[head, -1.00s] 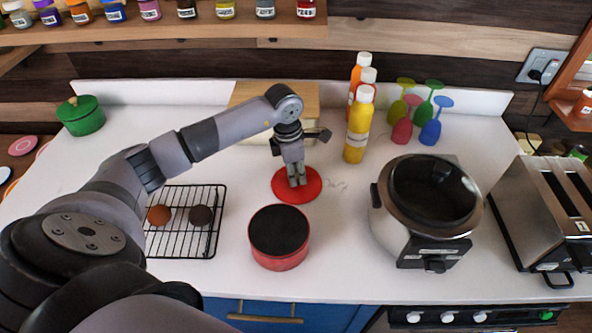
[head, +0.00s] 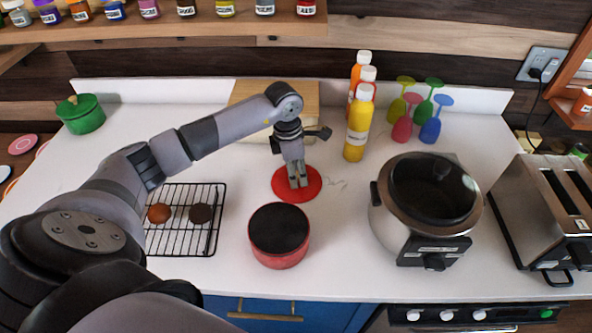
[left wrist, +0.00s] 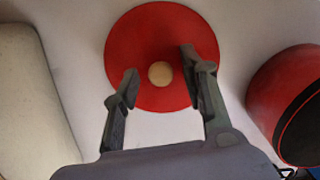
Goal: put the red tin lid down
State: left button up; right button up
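The red tin lid (head: 282,182), a flat disc, lies on the white counter behind the open red tin (head: 279,255). In the left wrist view the lid (left wrist: 140,38) shows its round wooden knob (left wrist: 160,73). My left gripper (head: 298,184) points down over the lid. Its two fingers (left wrist: 159,78) stand apart on either side of the knob, with gaps showing. The red tin (left wrist: 275,95) is at the right in the wrist view. My right gripper is not in view.
A wire rack (head: 181,245) with two round items is left of the tin. A rice cooker (head: 395,225) and toaster (head: 525,210) stand right. A green pot (head: 82,118) stands far left.

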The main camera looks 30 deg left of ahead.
pick_arm(q)
notch_tip(320, 180, up, 12)
jog(key=s+a+b, duration=0.1)
jog(key=b, duration=0.2)
jog(key=shift+b, duration=0.35)
